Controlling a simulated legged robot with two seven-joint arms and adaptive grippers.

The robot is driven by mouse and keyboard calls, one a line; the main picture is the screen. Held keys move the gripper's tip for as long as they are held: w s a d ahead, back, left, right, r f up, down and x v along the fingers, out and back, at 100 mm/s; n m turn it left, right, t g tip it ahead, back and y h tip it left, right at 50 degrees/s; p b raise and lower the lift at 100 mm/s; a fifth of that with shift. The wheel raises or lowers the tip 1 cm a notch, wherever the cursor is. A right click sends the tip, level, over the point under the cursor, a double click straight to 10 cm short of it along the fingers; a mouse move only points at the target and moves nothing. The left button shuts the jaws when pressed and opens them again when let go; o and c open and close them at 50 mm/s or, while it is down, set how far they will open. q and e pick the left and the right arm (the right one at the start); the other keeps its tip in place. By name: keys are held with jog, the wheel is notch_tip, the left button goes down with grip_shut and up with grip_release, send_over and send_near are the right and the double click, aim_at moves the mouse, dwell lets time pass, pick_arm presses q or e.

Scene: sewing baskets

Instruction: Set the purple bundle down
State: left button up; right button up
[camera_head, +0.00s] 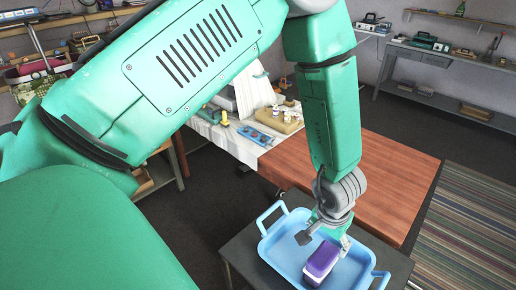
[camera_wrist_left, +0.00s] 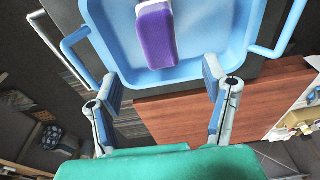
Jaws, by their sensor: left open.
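The purple bundle (camera_head: 322,258) lies in the light blue tray (camera_head: 283,222) in the head view, purple on top with a pale lower part. In the left wrist view the purple bundle (camera_wrist_left: 156,38) rests on the tray floor (camera_wrist_left: 205,40). My left gripper (camera_head: 323,234) is above the tray, just behind the bundle. In the left wrist view my left gripper (camera_wrist_left: 166,88) is open, its fingers spread wide, and the bundle is beyond the fingertips, apart from them. My right gripper is not in view.
The tray has raised handles and stands on a dark table (camera_head: 240,250). A reddish wooden table (camera_head: 385,185) is close behind it. A white-clothed table (camera_head: 225,135) holds sewing items. A striped rug (camera_head: 465,235) lies on the floor at right.

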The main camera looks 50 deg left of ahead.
pick_arm(q)
jog(key=s+a+f+m+y, duration=0.1)
jog(key=s+a+f, duration=0.35)
jog(key=s, duration=0.25)
jog(key=s+a+f+y, duration=0.1)
jog(key=s+a+f, duration=0.2)
jog(key=s+a, duration=0.25)
jog(key=s+f+g+h, duration=0.1)
jog(key=s+h, duration=0.1)
jog(key=s, duration=0.8)
jog(key=shift+s+d+f, duration=0.2)
jog(key=shift+d+f, duration=0.15)
jog(key=shift+d, duration=0.1)
